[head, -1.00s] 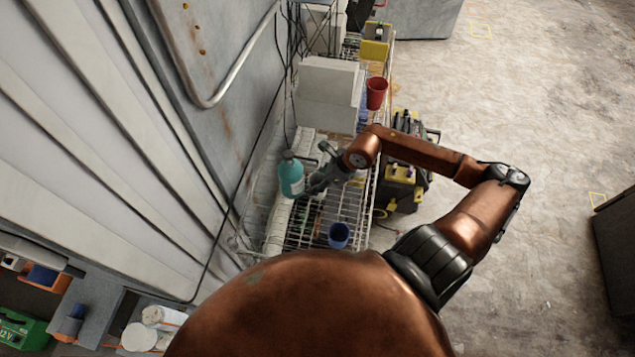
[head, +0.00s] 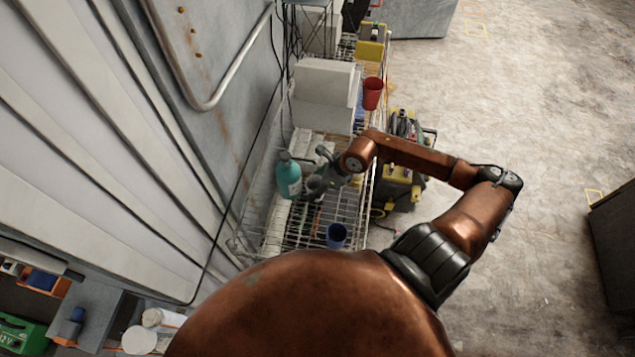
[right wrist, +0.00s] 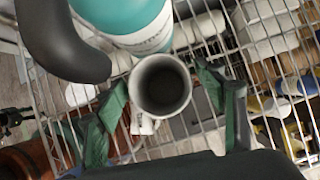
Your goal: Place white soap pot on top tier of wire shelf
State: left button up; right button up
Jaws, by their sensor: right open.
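A whitish, round, open-topped pot (right wrist: 161,86), which looks like the soap pot, stands upright on the wire shelf (right wrist: 205,125) in the right wrist view. My right gripper (right wrist: 165,100) is open, with one green finger on each side of the pot; I see gaps, so it does not grip it. In the head view the right gripper (head: 312,184) is over the wire shelf (head: 352,205), and the pot is not clearly visible there. My left gripper is not in view.
A teal bottle (head: 288,177) stands close beside the gripper; it also shows in the right wrist view (right wrist: 125,18). A blue cup (head: 337,236) and a red cup (head: 372,92) stand on the shelf. White boxes (head: 322,95) fill its farther part. Open floor lies right.

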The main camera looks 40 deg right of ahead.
jog(key=b+v, duration=0.1)
jog(key=v, duration=1.1)
jog(key=shift+r, duration=0.1)
dwell(1.0)
